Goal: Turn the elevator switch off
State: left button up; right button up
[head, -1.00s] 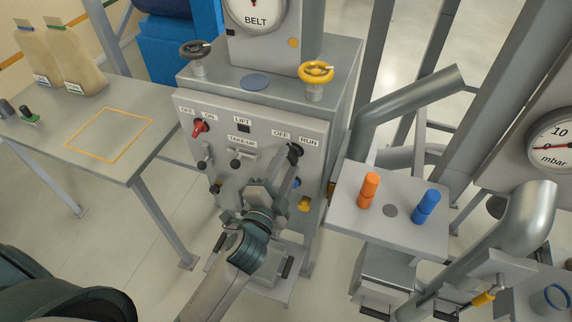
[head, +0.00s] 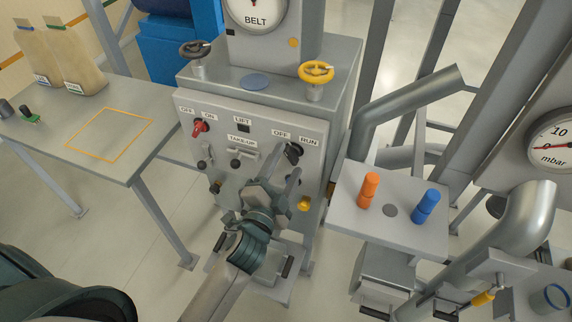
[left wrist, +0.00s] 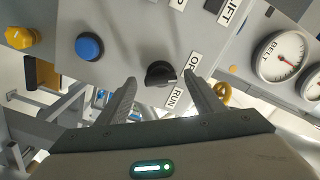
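A grey control panel (head: 215,112) carries a black rotary switch (head: 293,152) under the labels OFF and RUN, on its upper right. It also shows in the left wrist view (left wrist: 160,73), just beyond the fingertips and in line with the gap between them. I cannot tell for sure which label its handle points to. My left gripper (head: 270,175) is in front of the panel, just below this switch. Its two fingers are apart with nothing between them. A red switch (head: 199,127) under OFF and ON sits at the panel's upper left. My right gripper is not in view.
A yellow handwheel (head: 316,72) stands on top. A side shelf (head: 345,210) with orange and blue pegs is at the right. A table (head: 140,95) is at the left.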

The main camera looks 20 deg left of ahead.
pick_arm(q)
jog(key=s+b, duration=0.5)
jog(key=s, duration=1.2)
jog(key=shift+s+a, duration=0.2)
jog(key=shift+a, duration=0.1)
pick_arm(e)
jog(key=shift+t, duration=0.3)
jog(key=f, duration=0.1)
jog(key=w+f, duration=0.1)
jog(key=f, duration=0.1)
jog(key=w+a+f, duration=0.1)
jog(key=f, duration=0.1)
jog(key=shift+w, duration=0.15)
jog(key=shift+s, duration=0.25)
